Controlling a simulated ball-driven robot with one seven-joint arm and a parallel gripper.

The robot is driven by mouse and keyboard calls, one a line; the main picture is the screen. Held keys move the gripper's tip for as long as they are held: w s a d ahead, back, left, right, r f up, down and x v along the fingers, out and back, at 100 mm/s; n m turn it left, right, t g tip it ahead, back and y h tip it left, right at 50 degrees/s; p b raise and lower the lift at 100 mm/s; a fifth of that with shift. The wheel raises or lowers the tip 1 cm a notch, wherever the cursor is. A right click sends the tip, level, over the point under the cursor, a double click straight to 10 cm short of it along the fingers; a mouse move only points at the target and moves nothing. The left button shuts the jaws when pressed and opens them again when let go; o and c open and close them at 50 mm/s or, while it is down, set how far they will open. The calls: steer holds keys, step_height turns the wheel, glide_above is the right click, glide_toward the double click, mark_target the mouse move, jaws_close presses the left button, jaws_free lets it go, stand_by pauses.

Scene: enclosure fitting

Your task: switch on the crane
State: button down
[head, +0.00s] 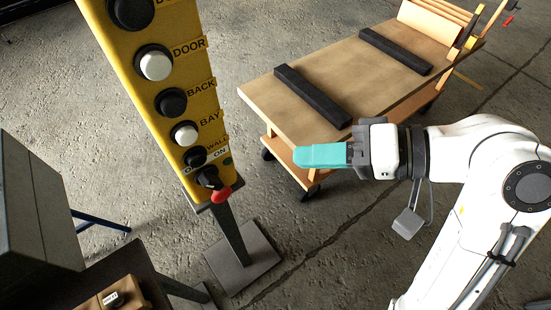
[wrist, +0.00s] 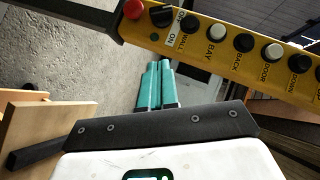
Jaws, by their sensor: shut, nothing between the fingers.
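The yellow control box (head: 128,42) stands on a post at the left of the head view. It has a column of black and white buttons labelled DOOR, BACK, BAY and WALL. Near its lower end is a black rotary switch (head: 208,178) beside a white plate with ON readable; its setting cannot be told. A red button (head: 222,194) is at the bottom end. The wrist view also shows the switch (wrist: 161,15) and red button (wrist: 134,9) at the top. My gripper (head: 297,157), with teal fingers, is shut and empty, right of the box and apart from it.
A wooden trolley (head: 345,75) with black bars stands behind my gripper. The box's post has a square metal base (head: 243,258). A grey cabinet (head: 30,215) and a dark table with a small wooden box (head: 122,297) are at the lower left.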

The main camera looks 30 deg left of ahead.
mark_target(222, 185)
steer(key=shift+s+d+f+p+x, duration=0.2)
steer(key=shift+s+x, duration=0.2)
steer(key=shift+x, duration=1.6)
steer(key=shift+s+d+f+p+x, duration=0.2)
steer(key=shift+s+x, duration=0.25)
steer(key=shift+x, duration=1.55)
steer(key=shift+s+d+f+p+x, duration=0.15)
steer(key=shift+s+x, duration=0.25)
steer(key=shift+x, duration=1.6)
steer(key=shift+w+d+f+m+g+y+p, duration=0.15)
steer(key=shift+f+m+g+y+p, duration=0.1)
steer(key=shift+m+g+y+p, duration=0.4)
steer(key=shift+f+p, duration=0.1)
steer(key=shift+p, duration=0.2)
steer(key=shift+f+m+g+y+p, duration=0.4)
steer(key=shift+m+g+y+p, duration=0.1)
steer(key=shift+m+y, duration=0.2)
steer(key=m+y, duration=0.1)
steer(key=f+m+y, duration=0.1)
steer(key=m+g+y, duration=0.1)
steer(key=shift+s+f+m, duration=0.35)
steer(key=shift+a, duration=0.2)
steer(key=shift+s+f, duration=0.1)
steer(key=shift+f, duration=0.1)
